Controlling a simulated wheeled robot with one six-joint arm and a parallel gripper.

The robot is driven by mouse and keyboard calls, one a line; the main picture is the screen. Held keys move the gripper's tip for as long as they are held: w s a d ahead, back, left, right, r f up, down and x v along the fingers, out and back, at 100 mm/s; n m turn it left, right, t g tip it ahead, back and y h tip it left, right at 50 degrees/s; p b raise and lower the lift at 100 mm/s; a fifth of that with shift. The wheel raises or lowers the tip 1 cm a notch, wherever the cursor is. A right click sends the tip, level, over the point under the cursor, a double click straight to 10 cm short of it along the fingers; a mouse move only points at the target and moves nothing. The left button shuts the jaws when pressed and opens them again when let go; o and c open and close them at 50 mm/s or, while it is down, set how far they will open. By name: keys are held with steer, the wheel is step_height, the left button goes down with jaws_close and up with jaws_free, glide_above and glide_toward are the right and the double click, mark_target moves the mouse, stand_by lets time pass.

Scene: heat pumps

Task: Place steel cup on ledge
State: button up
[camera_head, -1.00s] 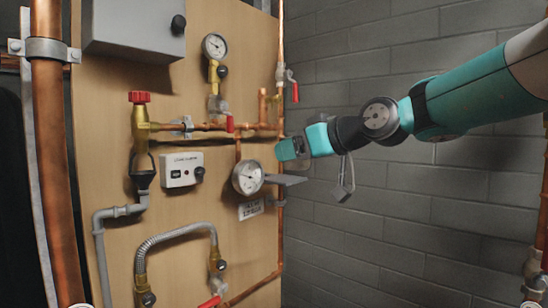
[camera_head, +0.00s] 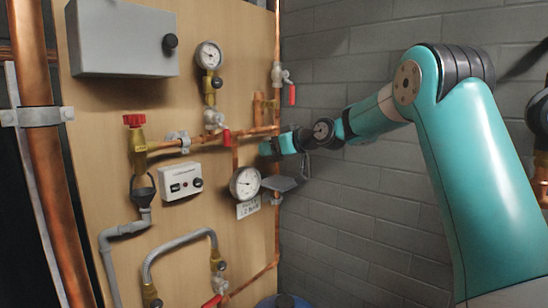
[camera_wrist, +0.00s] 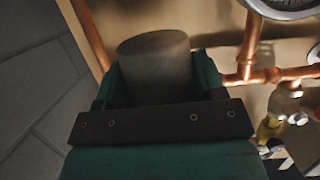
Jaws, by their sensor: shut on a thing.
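The steel cup (camera_wrist: 155,66) is a dull grey cylinder between the two green fingers of my gripper (camera_wrist: 158,82) in the wrist view. My gripper is shut on it. In the head view my gripper (camera_head: 269,148) is close to the panel, above the ledge, and I cannot make out the cup there. The cup appears apart from the ledge, but the gap is hard to judge.
The lower gauge (camera_head: 245,184) is left of the ledge. A copper pipe (camera_head: 205,141) with a red-handled valve runs beside my gripper. An upper gauge (camera_head: 209,56) and a grey box (camera_head: 124,38) are higher up. A grey block wall (camera_head: 345,215) is at right.

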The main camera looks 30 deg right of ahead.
mark_target(274, 180)
step_height(274, 180, down, 5)
steer(key=p, duration=0.2)
steer(key=shift+s+p, duration=0.1)
steer(key=shift+p, duration=0.2)
steer(key=shift+w+f+p, duration=0.15)
steer(key=shift+w+p, duration=0.05)
steer(key=shift+p, duration=0.2)
steer(key=shift+f, duration=0.25)
steer(key=shift+f+b, duration=0.15)
steer(key=shift+b, duration=0.2)
steer(key=o, duration=0.6)
steer(key=shift+o, duration=0.2)
